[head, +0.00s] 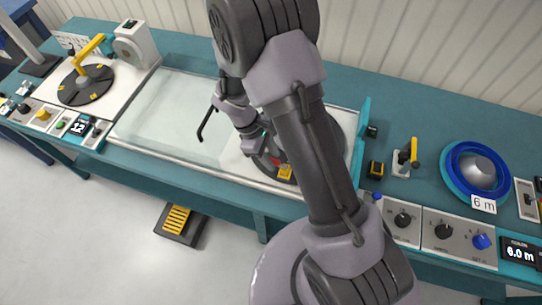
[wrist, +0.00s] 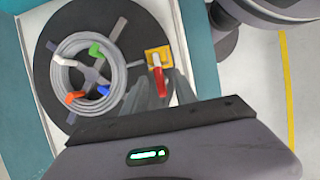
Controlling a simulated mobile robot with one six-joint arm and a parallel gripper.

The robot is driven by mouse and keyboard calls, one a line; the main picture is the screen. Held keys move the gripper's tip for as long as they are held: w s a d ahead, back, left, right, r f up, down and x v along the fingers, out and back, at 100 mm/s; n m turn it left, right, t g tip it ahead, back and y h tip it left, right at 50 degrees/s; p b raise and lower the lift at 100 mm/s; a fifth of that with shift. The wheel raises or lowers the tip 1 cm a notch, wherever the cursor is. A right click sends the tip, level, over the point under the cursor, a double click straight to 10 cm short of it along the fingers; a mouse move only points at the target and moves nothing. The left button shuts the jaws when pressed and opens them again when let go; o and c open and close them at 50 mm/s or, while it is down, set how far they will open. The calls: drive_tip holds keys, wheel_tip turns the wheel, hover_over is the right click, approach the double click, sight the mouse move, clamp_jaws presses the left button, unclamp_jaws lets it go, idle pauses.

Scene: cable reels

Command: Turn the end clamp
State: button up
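The end clamp has a yellow base (wrist: 158,54) and a red lever (wrist: 157,80), at the right edge of a dark round reel plate (wrist: 112,27). In the head view its yellow base (head: 285,172) and a bit of red show just below my gripper (head: 268,148). In the wrist view the grey fingers of my gripper (wrist: 163,82) reach the red lever, one on each side. I cannot tell whether they press on it.
A second round plate with a yellow arm (head: 88,62) stands at the far left. A blue reel (head: 477,172) marked 6 m lies at the right. Knob panels (head: 420,220) line the front edge. A yellow-striped pedal (head: 177,219) sits on the floor.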

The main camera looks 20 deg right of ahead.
clamp_jaws()
drive_tip(key=shift+m, duration=0.3)
drive_tip(key=m+g+y+p, duration=0.1)
drive_tip(key=m, duration=0.3)
drive_tip(key=shift+w+d, duration=0.1)
drive_tip(key=m+y, duration=0.1)
drive_tip(key=m, duration=0.1)
drive_tip(key=m+y, duration=0.1)
drive_tip(key=m, duration=0.1)
drive_tip(key=shift+d+g, duration=0.15)
drive_tip(key=shift+g, duration=0.15)
drive_tip(key=m+y, duration=0.1)
drive_tip(key=m, duration=0.3)
drive_tip(key=shift+d+m+y+b, duration=0.1)
drive_tip(key=shift+m+y+b, duration=0.2)
drive_tip(key=shift+m+y, duration=0.1)
drive_tip(key=shift+d+m+y+b, duration=0.1)
drive_tip(key=shift+m+y+b, duration=0.55)
drive_tip(key=shift+m, duration=1.55)
drive_tip(key=shift+t, duration=0.4)
unclamp_jaws()
drive_tip(key=shift+y, duration=0.25)
